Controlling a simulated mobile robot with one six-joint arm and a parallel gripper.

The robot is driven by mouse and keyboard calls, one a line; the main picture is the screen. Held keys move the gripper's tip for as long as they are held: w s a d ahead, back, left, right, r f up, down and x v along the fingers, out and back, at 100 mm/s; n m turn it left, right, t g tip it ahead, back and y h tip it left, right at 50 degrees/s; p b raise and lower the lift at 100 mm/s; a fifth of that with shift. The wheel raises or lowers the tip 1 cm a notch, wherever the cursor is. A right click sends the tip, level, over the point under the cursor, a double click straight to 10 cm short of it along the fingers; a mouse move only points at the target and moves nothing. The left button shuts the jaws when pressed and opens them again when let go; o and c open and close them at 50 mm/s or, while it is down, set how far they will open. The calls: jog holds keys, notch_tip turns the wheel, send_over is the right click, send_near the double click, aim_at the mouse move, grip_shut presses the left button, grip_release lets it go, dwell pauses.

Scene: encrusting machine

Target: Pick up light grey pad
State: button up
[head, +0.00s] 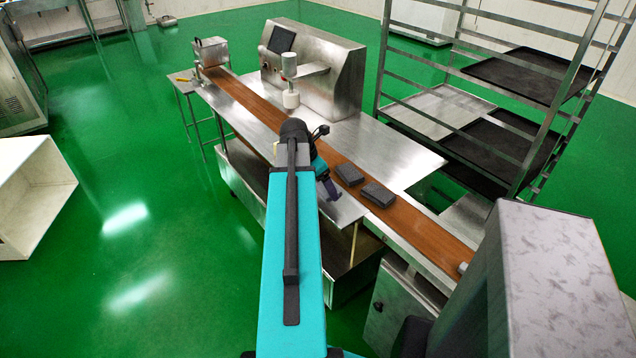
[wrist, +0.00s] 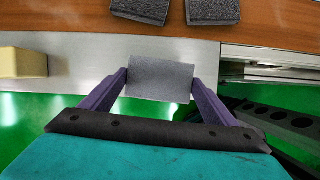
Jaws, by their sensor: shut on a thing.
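The light grey pad (wrist: 160,80) is between the two purple fingers of my gripper (wrist: 158,84) in the wrist view. The fingers are shut on its left and right sides. The pad is over the edge of the metal table, with green floor showing below. In the head view my gripper (head: 330,190) is beside the brown conveyor belt (head: 415,222), at the near edge of the table. The pad cannot be made out there.
Two dark grey pads (head: 349,174) (head: 378,194) lie on the belt just beyond my gripper. A yellowish block (wrist: 22,62) is at the left in the wrist view. A steel machine (head: 325,75) stands behind the belt. A tray rack (head: 500,90) is at the right.

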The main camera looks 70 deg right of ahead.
aim_at(328, 195)
jog(key=s+a, duration=0.2)
jog(key=a, duration=0.1)
jog(key=shift+a+r+b, duration=0.1)
jog(key=shift+r+b, duration=0.05)
jog(key=shift+b, duration=0.15)
jog(key=shift+s+a+b, duration=0.2)
jog(key=shift+a+b, duration=0.05)
jog(key=shift+b, duration=0.25)
jog(key=shift+s+a+b, duration=0.55)
jog(key=shift+a+b, duration=0.2)
jog(key=shift+b, duration=0.15)
jog(key=shift+d+b, duration=0.15)
jog(key=shift+b, duration=0.5)
jog(key=shift+b, duration=0.75)
jog(key=b, duration=0.6)
jog(key=shift+s, duration=0.15)
jog(key=b, duration=0.3)
jog(key=a+b, duration=0.1)
jog(key=b, duration=0.2)
jog(key=shift+s+a+b, duration=0.2)
jog(key=shift+s+b, duration=0.1)
jog(key=shift+s+a+r+b, duration=0.25)
jog(key=shift+a+b, duration=0.25)
jog(key=shift+b, duration=0.95)
